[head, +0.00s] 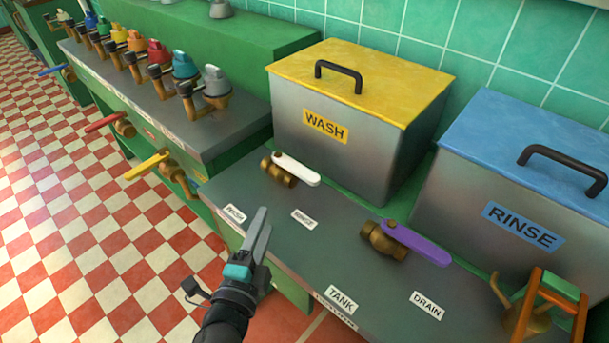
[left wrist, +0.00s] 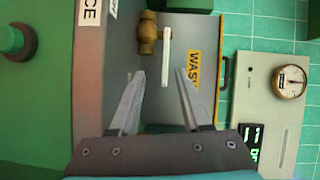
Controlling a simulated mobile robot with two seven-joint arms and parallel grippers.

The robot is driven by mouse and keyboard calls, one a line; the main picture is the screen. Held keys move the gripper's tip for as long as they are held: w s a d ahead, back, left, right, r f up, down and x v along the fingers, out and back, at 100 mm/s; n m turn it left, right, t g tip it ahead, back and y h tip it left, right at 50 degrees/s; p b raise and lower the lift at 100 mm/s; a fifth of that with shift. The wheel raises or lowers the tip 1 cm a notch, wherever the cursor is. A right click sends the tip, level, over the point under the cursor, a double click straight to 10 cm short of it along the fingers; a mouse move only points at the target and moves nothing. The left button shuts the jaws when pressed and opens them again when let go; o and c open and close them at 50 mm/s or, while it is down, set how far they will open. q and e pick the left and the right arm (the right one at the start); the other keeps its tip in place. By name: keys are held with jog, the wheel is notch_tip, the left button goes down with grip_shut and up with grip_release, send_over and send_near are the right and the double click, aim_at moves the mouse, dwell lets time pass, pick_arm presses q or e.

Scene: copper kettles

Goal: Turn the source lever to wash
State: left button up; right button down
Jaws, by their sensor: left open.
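The white lever (head: 297,168) sits on a brass valve (head: 279,172) on the grey counter, in front of the wash tank (head: 345,140) with its yellow lid. Its handle points to the right, roughly along the tank front. In the left wrist view the white lever (left wrist: 166,57) and brass valve (left wrist: 148,33) show beyond the fingertips, with a label ending in "CE" nearby. My left gripper (head: 262,220) is open and empty, in front of the lever and apart from it. My right gripper is out of view.
A purple lever (head: 417,244) on another valve stands to the right, near TANK (head: 342,301) and DRAIN (head: 428,306) labels. The blue-lidded rinse tank (head: 520,195) is behind it. Several coloured taps line the left counter. A gauge (left wrist: 290,81) shows in the left wrist view.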

aim_at(303, 179)
pick_arm(q)
jog(key=d+m+h, duration=0.2)
jog(key=d, duration=0.1)
jog(key=shift+s+r+m, duration=0.15)
jog(key=shift+r+m, duration=0.05)
jog(key=shift+m, duration=0.2)
jog(key=b+x, duration=0.1)
jog(key=x, duration=1.2)
jog(key=shift+w+d+b, duration=0.2)
jog(key=shift+w+b, duration=0.1)
jog(key=shift+b, duration=0.1)
jog(key=shift+w+d, duration=0.2)
jog(key=shift+w, duration=0.45)
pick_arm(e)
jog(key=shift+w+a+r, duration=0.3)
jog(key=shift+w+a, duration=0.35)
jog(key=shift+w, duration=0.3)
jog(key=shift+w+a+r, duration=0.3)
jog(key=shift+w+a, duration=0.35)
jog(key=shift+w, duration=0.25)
pick_arm(q)
grip_shut()
